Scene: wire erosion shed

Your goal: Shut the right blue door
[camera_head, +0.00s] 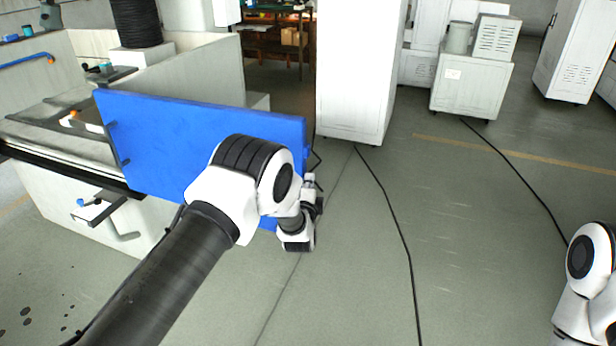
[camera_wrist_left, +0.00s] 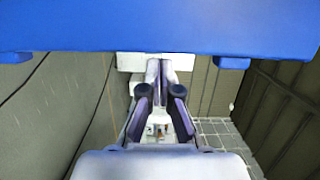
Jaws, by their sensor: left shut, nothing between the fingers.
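The blue door (camera_head: 160,125) is a flat panel standing open at the pale machine (camera_head: 60,205), with small dark brackets near its left edge. My left arm crosses in front of its right part. My left gripper (camera_head: 314,190) is at the door's right edge, partly hidden by my wrist. In the left wrist view the blue door (camera_wrist_left: 160,28) spans the top, and my left gripper (camera_wrist_left: 157,68) is shut and empty, its fingertips just below the door's lower edge in the picture. I cannot tell whether they touch. Only part of my right arm shows at the lower right; its gripper is out of view.
A tall white cabinet (camera_head: 357,75) stands just beyond the door's right edge. Black cables (camera_head: 400,235) run across the grey floor. A low white cabinet (camera_head: 470,88) stands farther back.

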